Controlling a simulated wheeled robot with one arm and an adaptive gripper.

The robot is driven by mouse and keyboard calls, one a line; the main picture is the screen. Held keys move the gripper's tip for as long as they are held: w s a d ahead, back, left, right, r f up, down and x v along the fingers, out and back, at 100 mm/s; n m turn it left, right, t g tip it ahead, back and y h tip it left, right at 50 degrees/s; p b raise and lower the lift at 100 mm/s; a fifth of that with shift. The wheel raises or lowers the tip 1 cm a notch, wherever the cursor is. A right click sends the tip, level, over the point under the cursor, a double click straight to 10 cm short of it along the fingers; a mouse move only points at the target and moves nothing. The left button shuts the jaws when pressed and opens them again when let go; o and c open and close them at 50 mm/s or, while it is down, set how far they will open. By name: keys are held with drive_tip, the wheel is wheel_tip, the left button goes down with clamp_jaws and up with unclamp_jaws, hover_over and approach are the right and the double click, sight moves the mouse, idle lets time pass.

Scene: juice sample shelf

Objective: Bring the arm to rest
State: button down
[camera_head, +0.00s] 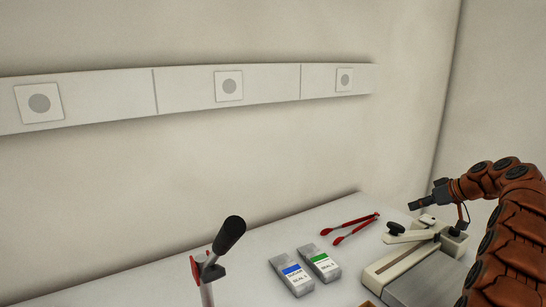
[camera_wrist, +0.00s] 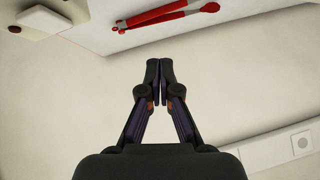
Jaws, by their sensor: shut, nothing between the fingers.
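My arm (camera_head: 508,220), in an orange-brown ribbed cover, curves in from the right edge in the head view. My gripper (camera_head: 414,205) is at its end, above the right part of the counter and pointing left. In the wrist view my gripper (camera_wrist: 159,78) has its two dark fingers together at the tips, with nothing between them. It touches nothing that I can see.
Red tongs (camera_head: 352,228) lie on the white counter (camera_head: 235,276); they also show in the wrist view (camera_wrist: 165,14). A black-handled lever (camera_head: 230,236) stands left. A pale device (camera_head: 410,240) sits below my gripper.

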drive_tip(key=s+a+r+m+g, duration=0.1)
drive_tip(key=s+a+r, duration=0.15)
drive_tip(key=a, duration=0.55)
drive_tip(key=s+a+r+g, duration=0.1)
drive_tip(key=s+a+g, duration=0.1)
drive_tip(key=s+a, duration=0.35)
drive_tip(key=s+a+g, duration=0.2)
drive_tip(key=s+a, duration=0.9)
drive_tip(key=a, duration=0.2)
drive_tip(key=s+a+f+m+g+h, duration=0.1)
drive_tip(key=s+a+f+h, duration=0.1)
drive_tip(key=s, duration=0.6)
drive_tip(key=s+a+f+m+g+h, duration=0.1)
drive_tip(key=s+a+f+g, duration=0.1)
drive_tip(key=s, duration=0.7)
drive_tip(key=s+d+f+m+h, duration=0.1)
drive_tip(key=s+d+f, duration=0.1)
drive_tip(key=s, duration=0.7)
drive_tip(key=s+d+f+g+h, duration=0.1)
drive_tip(key=s+f, duration=0.4)
drive_tip(key=s, duration=0.5)
drive_tip(key=shift+d+m+h, duration=0.4)
drive_tip(key=shift+d+h, duration=0.15)
drive_tip(key=shift+h, duration=0.25)
